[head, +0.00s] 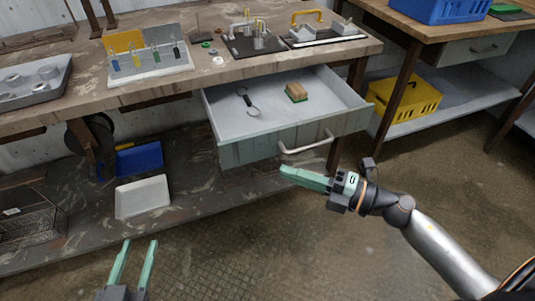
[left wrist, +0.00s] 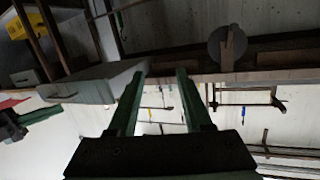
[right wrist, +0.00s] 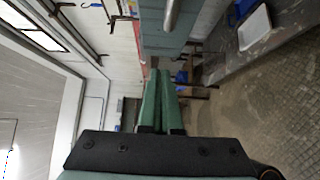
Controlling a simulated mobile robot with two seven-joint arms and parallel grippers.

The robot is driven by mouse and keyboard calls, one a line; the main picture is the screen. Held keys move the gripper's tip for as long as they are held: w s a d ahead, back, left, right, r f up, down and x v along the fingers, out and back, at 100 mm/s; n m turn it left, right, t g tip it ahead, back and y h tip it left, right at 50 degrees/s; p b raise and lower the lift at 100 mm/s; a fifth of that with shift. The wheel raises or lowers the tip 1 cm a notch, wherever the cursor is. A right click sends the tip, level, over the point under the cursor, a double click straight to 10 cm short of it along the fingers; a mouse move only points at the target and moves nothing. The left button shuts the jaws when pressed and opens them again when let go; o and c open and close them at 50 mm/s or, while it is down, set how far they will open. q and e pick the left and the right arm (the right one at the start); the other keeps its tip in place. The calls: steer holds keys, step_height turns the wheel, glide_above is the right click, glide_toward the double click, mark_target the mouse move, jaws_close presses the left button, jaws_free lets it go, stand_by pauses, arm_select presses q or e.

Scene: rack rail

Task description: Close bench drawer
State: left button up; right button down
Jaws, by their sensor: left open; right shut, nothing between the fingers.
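The bench drawer (head: 245,146) is pulled well out from under the wooden bench (head: 150,86). Inside it lie a dark tool (head: 248,101) and a wood-and-green brush or block (head: 296,92). The drawer's metal handle (head: 306,144) is on its front. My right gripper (head: 284,171) is shut and empty, just in front of and below the handle, apart from it in the head view. The handle also shows at the top of the right wrist view (right wrist: 172,14), beyond the shut fingers. My left gripper (head: 136,243) is open and empty, low at the front left, away from the drawer.
The bench top holds a tool rack (head: 148,62), a grey tray (head: 36,80) and fixtures with yellow handles (head: 306,18). The lower shelf carries a white tray (head: 143,197) and a blue bin (head: 139,158). A yellow crate (head: 404,98) sits at right. Floor before the drawer is clear.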

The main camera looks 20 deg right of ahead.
mark_target(251, 150)
steer(key=w+a, duration=0.1)
steer(key=w, duration=0.1)
steer(key=w+a, duration=0.1)
steer(key=w, duration=0.1)
steer(key=w+a, duration=0.1)
steer(key=w, duration=0.1)
steer(key=shift+w, duration=0.15)
arm_select(q)
steer(key=shift+w+r+t, duration=0.2)
steer(key=shift+r+t, duration=0.3)
steer(key=shift+r, duration=0.65)
arm_select(e)
steer(key=shift+w, duration=0.15)
